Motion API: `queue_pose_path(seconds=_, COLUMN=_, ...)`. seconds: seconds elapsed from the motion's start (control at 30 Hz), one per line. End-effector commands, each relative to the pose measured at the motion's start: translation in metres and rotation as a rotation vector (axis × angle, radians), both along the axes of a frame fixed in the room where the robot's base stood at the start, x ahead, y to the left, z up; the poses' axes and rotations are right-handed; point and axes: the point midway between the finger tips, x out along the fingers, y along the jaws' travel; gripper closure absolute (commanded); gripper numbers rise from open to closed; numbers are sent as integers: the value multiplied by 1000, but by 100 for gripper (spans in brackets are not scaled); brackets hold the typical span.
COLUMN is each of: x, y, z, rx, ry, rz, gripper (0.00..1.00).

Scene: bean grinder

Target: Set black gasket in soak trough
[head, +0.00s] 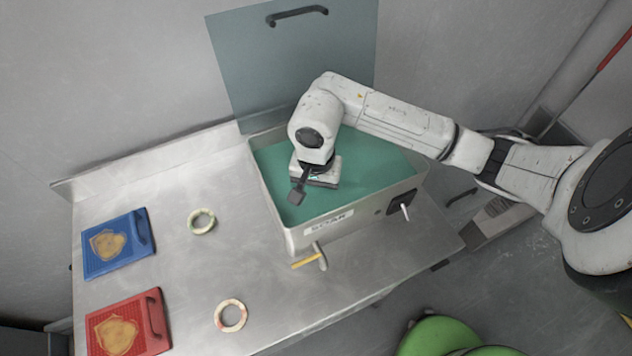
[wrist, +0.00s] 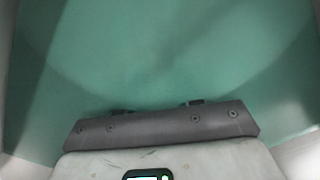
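The soak trough (head: 290,234) is a pale metal box with a green inside and a label on its front that seems to read "SOAK". Its bluish lid (head: 290,70) stands raised at the back. My gripper (head: 297,194) is over the left part of the trough, inside its outline, pointing down. In the wrist view my gripper (wrist: 158,107) shows two dark fingertips apart with nothing between them, above the green floor (wrist: 160,55). I cannot make out a black gasket in either view; my gripper and wrist hide part of the trough.
A green-and-cream ring (head: 201,221) and a cream-and-red ring (head: 230,316) lie on the metal table (head: 180,290). A blue panel (head: 119,243) and a red panel (head: 128,325) lie at the left.

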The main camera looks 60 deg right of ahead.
Motion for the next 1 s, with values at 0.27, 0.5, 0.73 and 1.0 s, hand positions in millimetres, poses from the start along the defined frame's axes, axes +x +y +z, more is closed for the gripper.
queue_pose_path(seconds=0.27, x=1, y=-1, z=33, rx=-7, ry=-4, rz=5, gripper=66)
queue_pose_path(seconds=0.5, x=1, y=-1, z=83, rx=-7, ry=-2, rz=5, gripper=66)
queue_pose_path(seconds=0.73, x=1, y=0, z=114, rx=-3, ry=-3, rz=4, gripper=66)
queue_pose_path(seconds=1.0, x=0, y=0, z=123, rx=-2, ry=-2, rz=2, gripper=66)
